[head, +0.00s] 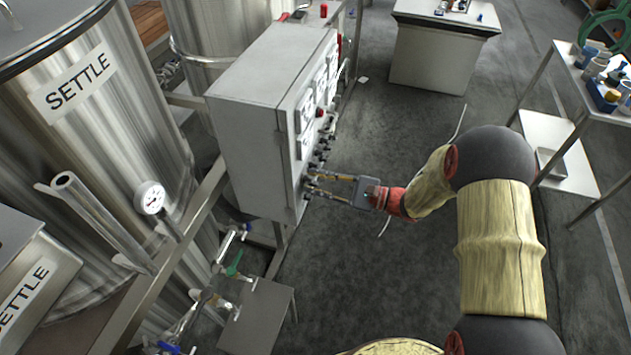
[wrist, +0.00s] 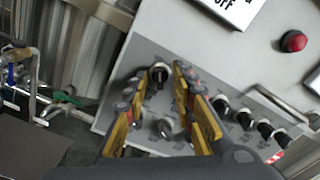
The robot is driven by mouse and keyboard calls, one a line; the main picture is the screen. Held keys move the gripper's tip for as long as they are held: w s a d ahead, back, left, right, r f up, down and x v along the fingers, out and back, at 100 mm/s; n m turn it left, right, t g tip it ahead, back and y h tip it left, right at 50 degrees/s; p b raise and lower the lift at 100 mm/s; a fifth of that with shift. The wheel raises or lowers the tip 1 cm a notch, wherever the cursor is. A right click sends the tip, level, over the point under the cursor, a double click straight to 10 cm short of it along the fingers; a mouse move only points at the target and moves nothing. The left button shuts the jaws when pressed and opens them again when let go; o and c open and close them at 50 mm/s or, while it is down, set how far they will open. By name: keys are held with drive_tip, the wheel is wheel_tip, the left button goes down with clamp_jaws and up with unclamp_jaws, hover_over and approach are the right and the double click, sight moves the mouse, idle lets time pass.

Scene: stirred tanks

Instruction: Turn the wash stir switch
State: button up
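The grey control panel (head: 304,124) on the side of a metal cabinet carries several black rotary knobs. In the wrist view, one black knob with a pale pointer line (wrist: 158,74) lies between the tips of my gripper (wrist: 160,80). Another knob (wrist: 165,127) shows lower down between the fingers. The fingers are open, with a gap on both sides of the knobs; whether a fingertip touches the panel I cannot tell. In the head view my gripper (head: 311,184) is at the panel's lower end. The knob labels are too small to read, so I cannot tell which is wash stir.
More knobs (wrist: 245,119) stand in a row to the right, close to the right finger. A red button (wrist: 293,41) and a metal handle (wrist: 283,103) are beyond. Pipes and valves (head: 233,263) lie below the cabinet (head: 246,145).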

drive_tip(key=v, duration=1.2)
drive_tip(key=s+a+f+n+g+h, duration=0.1)
drive_tip(key=s+f+g+h, duration=0.1)
drive_tip(key=s+f+g, duration=0.35)
drive_tip(key=s+d+r+n+g+h, duration=0.25)
drive_tip(key=s+n+h, duration=0.4)
drive_tip(key=s, duration=0.55)
drive_tip(key=s+d+r+n+t+h, duration=0.35)
drive_tip(key=d+r+n+h, duration=0.35)
drive_tip(key=r, duration=0.4)
drive_tip(key=s+a+r+n+t+h, duration=0.1)
drive_tip(key=s+a+r+t, duration=0.1)
drive_tip(key=r, duration=0.8)
drive_tip(key=shift+s+a+t, duration=0.25)
drive_tip(key=shift+a+t, duration=0.45)
drive_tip(key=shift+t, duration=0.25)
